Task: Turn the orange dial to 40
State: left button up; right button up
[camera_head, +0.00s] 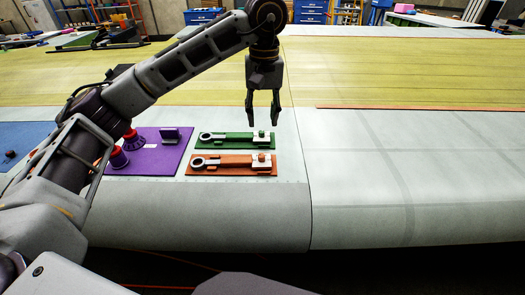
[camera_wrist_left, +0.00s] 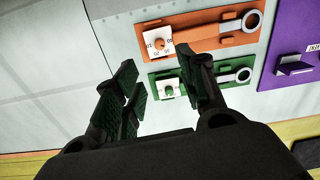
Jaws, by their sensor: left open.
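The orange dial (camera_head: 261,158) is a small knob on a white plate at the right end of the orange panel (camera_head: 222,166), which lies on the pale wing surface. In the left wrist view the dial (camera_wrist_left: 158,44) shows printed numbers around its knob; its exact setting is too small to read. A wrench-shaped piece (camera_head: 208,162) lies on the same panel. My left gripper (camera_head: 263,117) points down, open and empty, above and beyond the green panel, apart from the orange dial. In the left wrist view its fingers (camera_wrist_left: 157,68) are spread. My right gripper is not in view.
A similar green panel (camera_head: 225,142) with a green knob (camera_head: 260,136) lies just behind the orange one. A purple panel (camera_head: 170,160) with purple and red parts is to the left, partly behind my left arm. The wing surface (camera_head: 400,170) to the right is clear.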

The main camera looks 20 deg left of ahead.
aim_at(262, 155)
pick_arm(q)
jog(key=shift+f, duration=0.2)
jog(key=shift+a+f+p, duration=0.1)
jog(key=shift+f+p, duration=0.7)
jog(key=shift+f, duration=5.9)
jog(key=shift+c, duration=0.2)
grip_shut()
